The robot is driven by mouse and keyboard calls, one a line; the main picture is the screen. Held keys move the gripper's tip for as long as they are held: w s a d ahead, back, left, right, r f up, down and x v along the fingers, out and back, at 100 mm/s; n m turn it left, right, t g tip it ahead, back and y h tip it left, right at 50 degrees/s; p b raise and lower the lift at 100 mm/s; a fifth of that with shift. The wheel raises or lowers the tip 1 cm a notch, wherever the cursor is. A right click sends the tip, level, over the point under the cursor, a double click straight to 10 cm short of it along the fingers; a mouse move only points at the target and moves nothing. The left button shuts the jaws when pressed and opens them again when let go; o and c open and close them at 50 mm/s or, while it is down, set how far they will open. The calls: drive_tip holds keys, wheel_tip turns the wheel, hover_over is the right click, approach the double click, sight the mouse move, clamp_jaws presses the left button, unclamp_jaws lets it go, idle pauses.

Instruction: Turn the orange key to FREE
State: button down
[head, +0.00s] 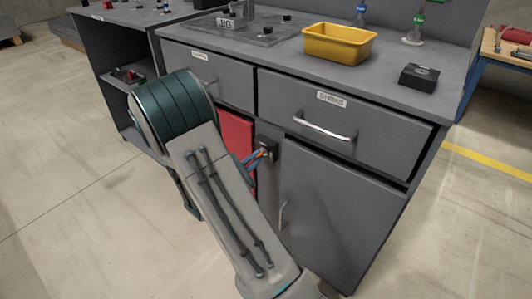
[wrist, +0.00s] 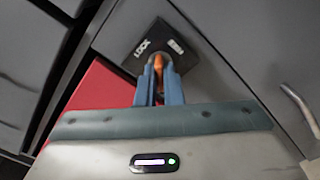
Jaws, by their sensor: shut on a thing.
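The orange key (wrist: 158,64) shows between my gripper's blue fingers in the wrist view. Its head shows only as a small bit of orange in the head view (head: 264,151). My gripper (wrist: 159,70) is shut on the key. The key sits in a dark square lock plate (wrist: 144,46) with two white labels. The left label reads LOCK; the right one is too small to read. The plate also shows on the cabinet front in the head view (head: 267,147). Fingers hide most of the key, so its exact angle is hard to tell.
A red panel (head: 236,145) is left of the lock plate. A grey door with a handle (head: 283,213) is right of it. Above is a shut drawer labelled SHIMS (head: 340,121). A yellow bin (head: 338,43) and a black box (head: 419,76) stand on the worktop.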

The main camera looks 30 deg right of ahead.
drive_tip(key=shift+m+b, duration=0.6)
drive_tip(key=shift+b, duration=0.05)
drive_tip(key=shift+f+m+b, duration=0.1)
drive_tip(key=shift+m+b, duration=0.3)
drive_tip(key=shift+b, duration=0.35)
drive_tip(key=shift+m+b, duration=1.9)
drive_tip(key=shift+b, duration=0.8)
drive_tip(key=shift+m+b, duration=0.8)
drive_tip(key=shift+b, duration=0.55)
drive_tip(key=shift+m, duration=1.3)
drive_tip(key=c, duration=1.5)
unclamp_jaws()
